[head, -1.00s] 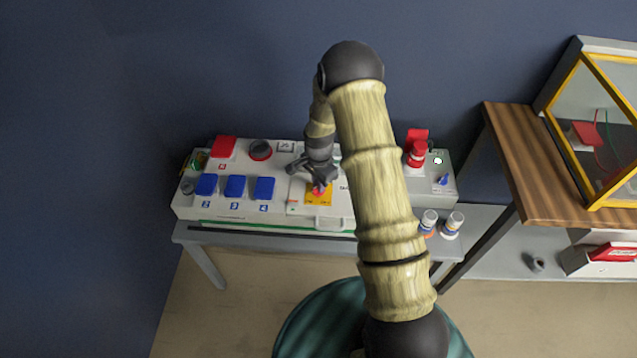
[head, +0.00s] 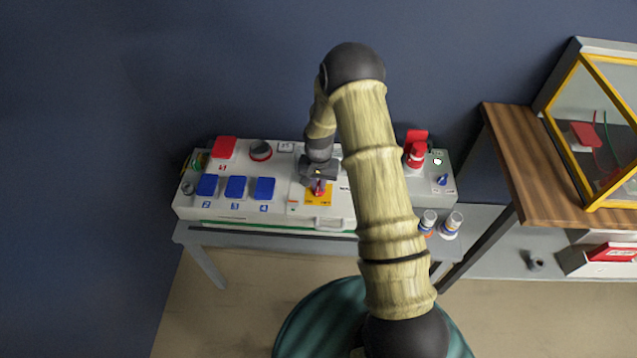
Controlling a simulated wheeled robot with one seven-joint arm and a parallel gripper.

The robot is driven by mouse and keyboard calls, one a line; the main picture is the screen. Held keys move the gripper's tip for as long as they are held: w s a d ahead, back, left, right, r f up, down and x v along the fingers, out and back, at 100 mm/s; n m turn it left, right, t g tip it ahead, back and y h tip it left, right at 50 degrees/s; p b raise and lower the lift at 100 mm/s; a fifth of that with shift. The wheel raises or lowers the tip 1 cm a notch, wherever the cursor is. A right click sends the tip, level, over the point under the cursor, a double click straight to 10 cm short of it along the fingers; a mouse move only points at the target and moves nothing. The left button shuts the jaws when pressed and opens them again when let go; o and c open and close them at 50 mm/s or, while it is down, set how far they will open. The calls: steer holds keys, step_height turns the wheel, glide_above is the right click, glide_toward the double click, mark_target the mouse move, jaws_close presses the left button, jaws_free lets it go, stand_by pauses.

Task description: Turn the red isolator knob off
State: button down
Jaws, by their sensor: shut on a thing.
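The red isolator knob (head: 319,189) sits on a yellow plate (head: 325,200) on the front of the white socket box. My gripper (head: 318,183) comes down on it from above and is shut on it. The jaws hide part of the knob, so its exact pointer direction is hard to tell.
Blue socket covers (head: 236,187) and a red cover (head: 224,147) are left of the knob. A red plug-like part (head: 416,156) stands on the right box. Two small bottles (head: 428,221) stand at the front right. A wooden shelf (head: 530,190) is farther right.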

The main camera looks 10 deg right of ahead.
mark_target(319, 185)
steer(key=n, duration=0.5)
steer(key=shift+n+p, duration=0.3)
steer(key=n, duration=0.4)
steer(key=shift+n+p, duration=0.3)
steer(key=shift+w, duration=0.1)
steer(key=c, duration=1.5)
jaws_free()
steer(key=shift+o, duration=0.2)
steer(key=shift+r, duration=0.1)
step_height(319, 185, up, 17)
steer(key=shift+r, duration=0.1)
